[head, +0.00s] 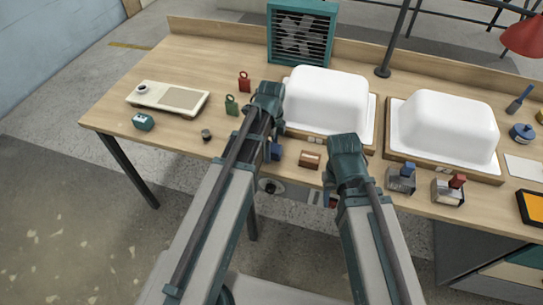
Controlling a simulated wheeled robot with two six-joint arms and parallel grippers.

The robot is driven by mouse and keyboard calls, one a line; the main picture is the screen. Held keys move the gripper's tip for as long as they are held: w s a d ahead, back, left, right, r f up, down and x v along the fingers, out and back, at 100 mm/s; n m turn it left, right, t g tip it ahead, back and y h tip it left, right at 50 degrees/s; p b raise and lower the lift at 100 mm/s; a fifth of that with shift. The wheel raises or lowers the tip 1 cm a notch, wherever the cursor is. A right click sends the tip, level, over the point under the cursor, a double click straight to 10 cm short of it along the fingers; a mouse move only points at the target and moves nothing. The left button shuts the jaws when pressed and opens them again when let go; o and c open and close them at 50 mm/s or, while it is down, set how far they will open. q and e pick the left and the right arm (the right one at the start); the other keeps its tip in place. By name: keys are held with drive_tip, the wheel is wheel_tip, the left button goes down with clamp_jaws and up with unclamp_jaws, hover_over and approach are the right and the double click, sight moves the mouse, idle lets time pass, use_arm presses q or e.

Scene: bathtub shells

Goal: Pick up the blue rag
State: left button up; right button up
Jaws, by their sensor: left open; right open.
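A small dark blue item (276,151), which may be the blue rag, shows at the table's front edge, beside my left arm. It is partly hidden, so I cannot tell its full shape or whether it is cloth. My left gripper (274,125) hangs over the table just behind it, left of the nearer-left white tub shell (326,97). My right gripper (331,183) is near the table's front edge, right of a small brown block (310,159). Both grippers are open, with nothing seen in them; their fingertips are mostly hidden by my arms.
The wooden table (180,62) holds a second white tub shell (443,132), a scale-like device (168,98), a teal fan box (301,35), and two clamp-like tools (401,179) at the front. A blue-lidded pot (522,132) stands far right. The table's left part has free room.

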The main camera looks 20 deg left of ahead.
use_arm(q)
drive_tip(key=shift+f, duration=0.45)
drive_tip(key=shift+r, duration=0.1)
use_arm(e)
drive_tip(key=shift+f, duration=0.35)
use_arm(q)
drive_tip(key=c, duration=1.5)
drive_tip(key=shift+o, duration=0.2)
drive_tip(key=shift+r, duration=0.15)
use_arm(e)
drive_tip(key=shift+r, duration=0.15)
